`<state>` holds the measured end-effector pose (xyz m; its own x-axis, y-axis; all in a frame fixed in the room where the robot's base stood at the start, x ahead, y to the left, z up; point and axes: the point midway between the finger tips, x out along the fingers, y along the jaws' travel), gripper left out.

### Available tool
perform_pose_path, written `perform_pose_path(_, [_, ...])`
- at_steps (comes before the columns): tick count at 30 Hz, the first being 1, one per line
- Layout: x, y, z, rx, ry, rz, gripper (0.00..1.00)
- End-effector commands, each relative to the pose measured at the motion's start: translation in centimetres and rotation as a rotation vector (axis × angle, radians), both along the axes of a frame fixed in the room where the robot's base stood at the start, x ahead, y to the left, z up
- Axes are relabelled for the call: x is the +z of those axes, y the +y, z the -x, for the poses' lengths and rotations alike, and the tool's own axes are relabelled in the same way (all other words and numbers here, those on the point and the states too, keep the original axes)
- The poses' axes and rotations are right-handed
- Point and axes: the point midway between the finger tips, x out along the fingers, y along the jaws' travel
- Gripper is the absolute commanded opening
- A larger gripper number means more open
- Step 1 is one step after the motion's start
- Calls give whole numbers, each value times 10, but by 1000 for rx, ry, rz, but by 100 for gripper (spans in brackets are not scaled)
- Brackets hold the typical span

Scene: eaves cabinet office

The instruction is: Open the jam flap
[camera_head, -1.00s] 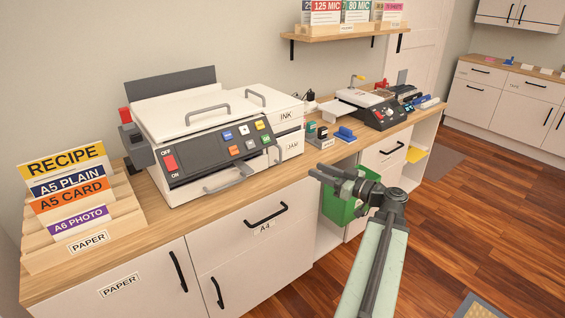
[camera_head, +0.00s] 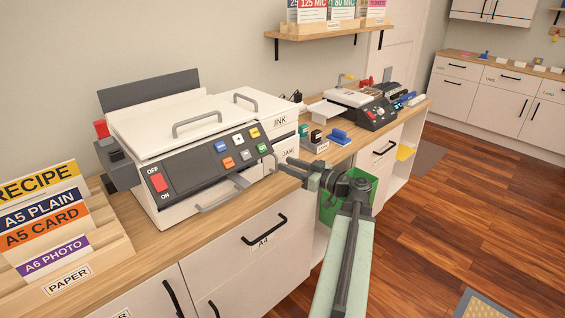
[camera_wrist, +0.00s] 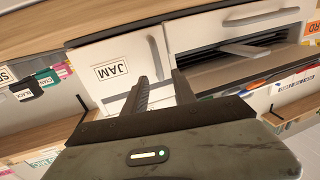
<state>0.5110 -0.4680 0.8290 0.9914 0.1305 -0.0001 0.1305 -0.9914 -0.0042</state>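The jam flap is a white panel with a JAM label on the white printer's (camera_head: 165,125) right side. It looks shut, and my arm's end partly covers it in the head view. In the wrist view the jam flap (camera_wrist: 88,55) fills the upper left, with a slim grey upright bar, apparently its handle (camera_wrist: 154,56), near its right edge. My gripper (camera_head: 284,165) is close to the flap at the printer's front right corner. In the wrist view the gripper (camera_wrist: 160,75) has its two dark fingers apart, with the bar between or just beyond their tips. Contact cannot be told.
An INK panel (camera_head: 281,121) sits above the flap. A grey front handle (camera_head: 223,194) juts from the printer. Stamps (camera_head: 316,140) stand on the counter right of it. A green bin (camera_head: 334,208) is behind my arm. Floor (camera_head: 450,220) is open to the right.

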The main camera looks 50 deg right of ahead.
Motion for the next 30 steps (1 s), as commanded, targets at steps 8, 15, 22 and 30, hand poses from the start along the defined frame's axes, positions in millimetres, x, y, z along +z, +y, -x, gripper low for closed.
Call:
perform_pose_path(8, [0,3,-31,0,0,0,32])
perform_pose_path(15, [0,3,-32,-2,0,0,32])
perform_pose_path(22, [0,3,-31,-2,0,0,0])
perform_pose_path(30, [0,3,-31,-2,0,0,0])
